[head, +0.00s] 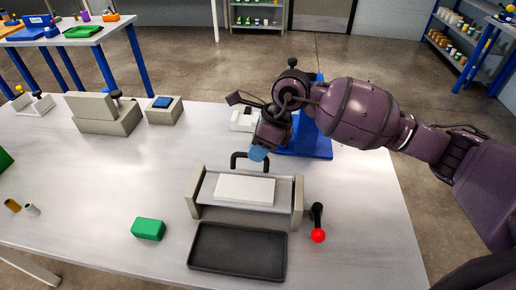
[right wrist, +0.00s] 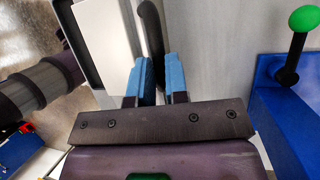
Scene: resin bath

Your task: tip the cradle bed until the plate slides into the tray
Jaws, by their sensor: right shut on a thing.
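The cradle stands on the table, with beige side supports (head: 193,191) and a bed (head: 207,190) between them. A white plate (head: 245,190) lies on the bed, which looks about level. A black handle (head: 236,160) rises from the bed's far edge. My right gripper (head: 258,153) is at this handle. In the right wrist view its blue fingers (right wrist: 157,75) stand on both sides of the black handle (right wrist: 152,35), shut on it; the white plate (right wrist: 100,30) is beside them. The empty dark tray (head: 238,252) sits directly in front of the cradle. My left gripper is not in view.
A black lever with a red ball (head: 318,235) is right of the cradle. A green block (head: 148,229) lies left of the tray. A blue fixture (head: 317,145) stands behind my right arm. Beige fixtures (head: 107,115) line the back left.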

